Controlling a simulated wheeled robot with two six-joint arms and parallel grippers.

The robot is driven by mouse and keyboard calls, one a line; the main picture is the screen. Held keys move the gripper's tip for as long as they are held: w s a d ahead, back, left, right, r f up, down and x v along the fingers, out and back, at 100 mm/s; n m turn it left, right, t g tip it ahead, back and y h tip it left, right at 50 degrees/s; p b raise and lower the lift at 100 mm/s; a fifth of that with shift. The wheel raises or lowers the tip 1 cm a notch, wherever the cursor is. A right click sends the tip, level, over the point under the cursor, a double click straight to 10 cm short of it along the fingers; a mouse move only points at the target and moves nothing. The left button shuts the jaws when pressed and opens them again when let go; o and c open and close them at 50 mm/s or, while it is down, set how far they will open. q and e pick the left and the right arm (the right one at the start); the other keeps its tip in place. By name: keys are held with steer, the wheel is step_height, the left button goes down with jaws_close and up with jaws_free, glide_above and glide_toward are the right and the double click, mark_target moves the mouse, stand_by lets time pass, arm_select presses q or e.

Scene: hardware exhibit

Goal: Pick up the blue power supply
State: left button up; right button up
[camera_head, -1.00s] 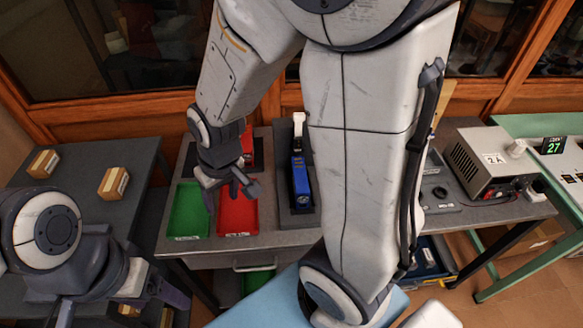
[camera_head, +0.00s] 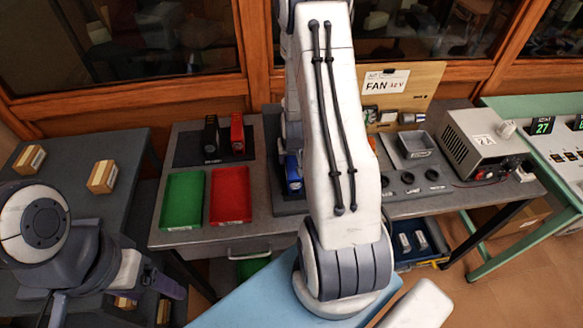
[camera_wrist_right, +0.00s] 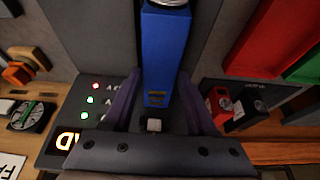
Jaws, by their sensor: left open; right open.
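The blue power supply (camera_head: 293,174) is on the workbench in the head view, right of the red tray, partly hidden behind my right arm. In the right wrist view it is a long blue block (camera_wrist_right: 166,48) running up from between the fingers. My right gripper (camera_wrist_right: 158,103) is open, with one purple finger on each side of the block's near end. I cannot tell whether the fingers touch it. The head view hides this gripper behind the arm. My left gripper (camera_head: 168,287) is open at the lower left, far from the power supply.
A green tray (camera_head: 183,203) and a red tray (camera_head: 231,197) lie left of the power supply. Black (camera_head: 211,138) and red (camera_head: 238,134) devices stand behind them. A FAN board (camera_head: 405,84) and a grey bench unit (camera_head: 478,143) are on the right. A panel with lights (camera_wrist_right: 88,105) is close by.

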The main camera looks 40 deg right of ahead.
steer(key=p+x, duration=0.1)
steer(key=x, duration=0.3)
steer(key=shift+s+f+p, duration=0.15)
steer(key=shift+p, duration=0.15)
steer(key=shift+w+d+f, duration=0.1)
steer(key=shift+w+f, duration=0.1)
steer(key=shift+f, duration=0.3)
jaws_close()
stand_by(0.9)
